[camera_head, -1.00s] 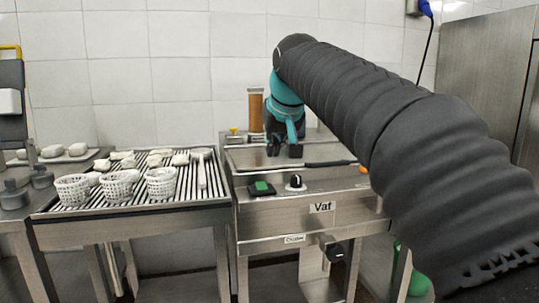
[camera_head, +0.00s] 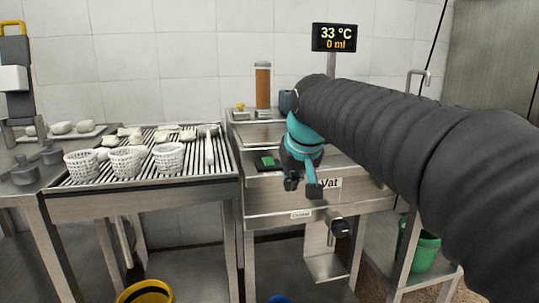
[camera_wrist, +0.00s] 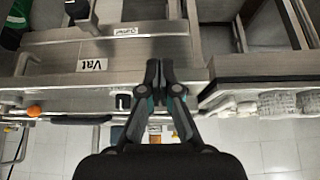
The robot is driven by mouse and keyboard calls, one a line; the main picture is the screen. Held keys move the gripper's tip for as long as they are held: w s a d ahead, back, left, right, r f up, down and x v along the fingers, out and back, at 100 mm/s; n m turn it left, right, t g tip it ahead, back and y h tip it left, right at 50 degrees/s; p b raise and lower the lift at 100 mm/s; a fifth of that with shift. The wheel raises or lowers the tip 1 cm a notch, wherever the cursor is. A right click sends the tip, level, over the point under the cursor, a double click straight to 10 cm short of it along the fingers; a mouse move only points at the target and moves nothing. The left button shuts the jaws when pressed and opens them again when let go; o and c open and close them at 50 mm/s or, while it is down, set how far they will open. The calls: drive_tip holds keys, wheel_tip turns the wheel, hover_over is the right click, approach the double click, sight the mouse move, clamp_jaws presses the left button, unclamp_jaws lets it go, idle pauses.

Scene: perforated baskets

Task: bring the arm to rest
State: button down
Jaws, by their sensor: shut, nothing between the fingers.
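My gripper (camera_head: 303,188) hangs in front of the vat's front panel in the head view, fingers pointing down. In the wrist view my gripper (camera_wrist: 158,68) has its two fingertips together with nothing between them. My arm, in a black ribbed sleeve, reaches in from the right and hides the right part of the vat. The steel vat (camera_head: 262,212) stands below and behind the gripper, with its "Vat" label partly covered by it. I cannot tell how far the fingers are from the panel.
Left of the vat, a slatted draining table (camera_head: 140,207) holds several white perforated baskets (camera_head: 126,161) and white lumps. A display (camera_head: 334,38) reads 33 °C and 0 ml. A green bucket (camera_head: 425,252) stands low at right, a yellow bucket (camera_head: 146,292) at the bottom left.

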drive_tip(key=s+d+f, duration=0.3)
drive_tip(key=s+f, duration=0.2)
drive_tip(key=s, duration=0.3)
drive_tip(key=s+d+f+m+h, duration=0.1)
drive_tip(key=s+d+f, duration=0.3)
drive_tip(key=s, duration=0.5)
drive_tip(key=s+d+f+m, duration=0.1)
drive_tip(key=s+d+f, duration=0.2)
drive_tip(key=s+f, duration=0.5)
drive_tip(key=shift+s+d+f+g, duration=0.15)
drive_tip(key=shift+d+g, duration=0.15)
drive_tip(key=shift+d, duration=0.05)
